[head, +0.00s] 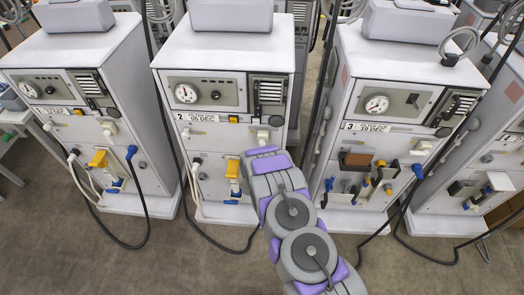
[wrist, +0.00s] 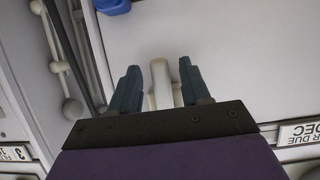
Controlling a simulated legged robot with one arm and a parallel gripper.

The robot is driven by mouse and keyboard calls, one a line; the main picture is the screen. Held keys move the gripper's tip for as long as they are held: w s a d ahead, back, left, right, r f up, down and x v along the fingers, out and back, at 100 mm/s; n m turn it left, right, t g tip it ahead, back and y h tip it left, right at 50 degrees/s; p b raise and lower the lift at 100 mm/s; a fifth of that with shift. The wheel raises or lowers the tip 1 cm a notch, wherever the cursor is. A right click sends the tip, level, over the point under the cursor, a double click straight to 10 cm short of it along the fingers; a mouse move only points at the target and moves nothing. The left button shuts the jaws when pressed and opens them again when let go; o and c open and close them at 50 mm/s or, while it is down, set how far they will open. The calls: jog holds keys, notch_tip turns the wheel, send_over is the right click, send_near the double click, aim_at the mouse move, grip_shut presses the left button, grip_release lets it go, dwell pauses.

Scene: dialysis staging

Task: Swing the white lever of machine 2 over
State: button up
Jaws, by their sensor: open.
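Machine 2 (head: 212,65) is the middle white cabinet, with a dial and a label with a 2 on its front. Its white lever (head: 262,135) shows at the right of the front, just above the end of my arm. In the wrist view the white lever (wrist: 160,84) stands between the two dark fingers of my gripper (wrist: 159,68). The lever's lower part is hidden behind the gripper body. In the head view my fingers are hidden by my arm.
Machine 1 (head: 72,55) stands to the left and machine 3 (head: 385,65) to the right, with similar fronts. A yellow part (head: 233,168) sits low on machine 2. Black cables (head: 205,237) loop on the floor. Open floor (head: 60,250) lies in front.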

jog(key=p+v, duration=0.1)
jog(key=v, duration=1.2)
jog(key=shift+s+a, duration=0.15)
jog(key=shift+s, duration=0.2)
jog(key=shift+r, duration=0.15)
jog(key=s+d+r+g+y+b, duration=0.1)
jog(key=s+r+g, duration=0.35)
jog(key=r, duration=0.55)
jog(key=s+d+r+g+y+b, duration=0.1)
jog(key=s+d+r+g+y, duration=0.15)
jog(key=s+r, duration=0.45)
jog(key=s+d+r+g+h, duration=0.1)
jog(key=s+d+r, duration=0.4)
jog(key=s, duration=0.5)
jog(key=s+d+r+g+h, duration=0.1)
jog(key=s+d+r+g, duration=0.3)
jog(key=s, duration=0.7)
jog(key=s+d+r+g+h+b, duration=0.1)
jog(key=s+d+r+g, duration=0.2)
jog(key=s, duration=0.7)
notch_tip(320, 180, up, 3)
jog(key=d, duration=0.2)
jog(key=shift+s+d+r, duration=0.15)
jog(key=shift+s+d, duration=0.2)
jog(key=shift+d, duration=0.05)
